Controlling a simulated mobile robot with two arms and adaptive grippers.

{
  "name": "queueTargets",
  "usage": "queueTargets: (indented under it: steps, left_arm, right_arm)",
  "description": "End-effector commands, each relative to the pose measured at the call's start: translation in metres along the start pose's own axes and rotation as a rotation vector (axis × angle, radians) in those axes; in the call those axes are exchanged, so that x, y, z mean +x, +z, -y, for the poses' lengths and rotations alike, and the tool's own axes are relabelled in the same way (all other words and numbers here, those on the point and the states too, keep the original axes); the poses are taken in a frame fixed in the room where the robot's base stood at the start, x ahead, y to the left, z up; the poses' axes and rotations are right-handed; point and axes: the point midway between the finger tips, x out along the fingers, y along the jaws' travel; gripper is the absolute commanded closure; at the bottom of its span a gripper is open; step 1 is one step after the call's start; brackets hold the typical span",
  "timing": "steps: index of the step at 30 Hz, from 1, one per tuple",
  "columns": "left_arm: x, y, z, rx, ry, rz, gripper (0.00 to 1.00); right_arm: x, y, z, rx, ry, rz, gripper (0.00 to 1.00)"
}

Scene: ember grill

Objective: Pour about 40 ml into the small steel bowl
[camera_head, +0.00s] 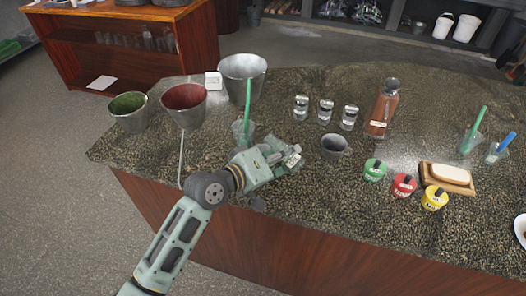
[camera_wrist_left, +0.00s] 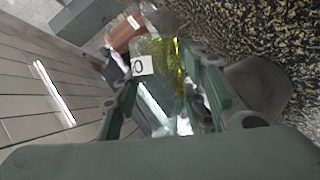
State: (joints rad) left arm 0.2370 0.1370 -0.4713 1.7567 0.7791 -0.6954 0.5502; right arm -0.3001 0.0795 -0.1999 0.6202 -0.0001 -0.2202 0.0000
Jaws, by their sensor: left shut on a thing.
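My left gripper (camera_head: 290,159) is shut on a small clear glass vessel, held above the counter. In the left wrist view the glass vessel (camera_wrist_left: 172,62) sits between the fingers (camera_wrist_left: 168,105); it shows yellow contents and a white label marked "0" or "O". The vessel looks tilted, but its mouth is hard to make out. The small steel bowl (camera_head: 334,147) stands on the counter just right of the gripper, apart from it. A grey round shape at the right of the left wrist view (camera_wrist_left: 262,84) looks like this bowl. The bowl's inside is dark; I cannot tell its contents.
Several small glasses (camera_head: 325,112) and a copper bottle (camera_head: 383,108) stand behind the bowl. Green, red and yellow tubs (camera_head: 403,185) lie to its right, near a wooden board (camera_head: 447,178). Metal buckets (camera_head: 186,104) and a glass with a green stick (camera_head: 243,132) stand left.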

Motion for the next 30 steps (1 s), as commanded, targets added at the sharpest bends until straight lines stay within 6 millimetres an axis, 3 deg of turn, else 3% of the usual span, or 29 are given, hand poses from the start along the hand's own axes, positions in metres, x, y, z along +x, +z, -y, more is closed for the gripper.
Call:
queueTargets:
  steps: [1, 4, 22, 30]
  left_arm:
    - [-0.002, -0.004, -0.006, 0.022, -0.009, -0.002, 0.94]
    - [-0.002, -0.004, -0.005, 0.061, -0.024, -0.006, 0.94]
    - [-0.002, -0.005, -0.004, 0.090, -0.037, -0.010, 0.94]
    - [-0.008, -0.014, -0.017, 0.184, -0.077, -0.017, 0.94]
  right_arm:
    - [-0.010, -0.001, 0.000, 0.000, -0.001, 0.000, 0.16]
    - [-0.015, -0.001, 0.001, 0.000, -0.001, 0.000, 0.16]
    - [-0.019, -0.002, 0.001, 0.000, -0.001, 0.000, 0.16]
    - [-0.049, -0.004, 0.000, 0.000, -0.001, 0.000, 0.16]
